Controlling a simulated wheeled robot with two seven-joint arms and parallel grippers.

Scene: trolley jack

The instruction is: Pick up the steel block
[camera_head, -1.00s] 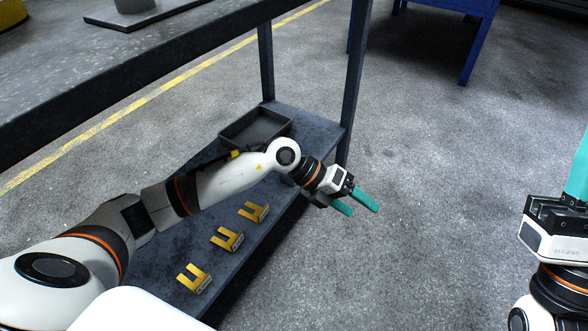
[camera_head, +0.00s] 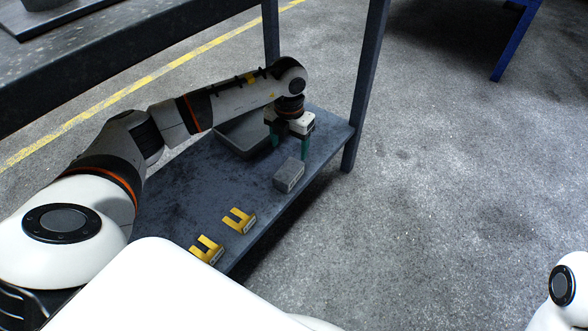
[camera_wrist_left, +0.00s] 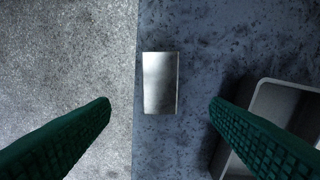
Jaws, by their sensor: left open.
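The steel block (camera_head: 289,176) lies on the lower shelf (camera_head: 185,205) near its outer edge, in front of my left gripper. In the left wrist view the block (camera_wrist_left: 160,83) is a bright grey rectangle, between the lines of my two green fingers and apart from both. My left gripper (camera_head: 290,147) points down over the shelf, open and empty, just behind the block in the head view; it also shows in the wrist view (camera_wrist_left: 160,106). My right gripper is out of view.
A grey tray (camera_head: 237,142) sits on the shelf beside my left gripper, partly hidden by my arm. Two yellow U-shaped pieces (camera_head: 240,221) (camera_head: 207,250) lie nearer. A table leg (camera_head: 364,95) rises at the shelf's far corner. Open floor lies to the right.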

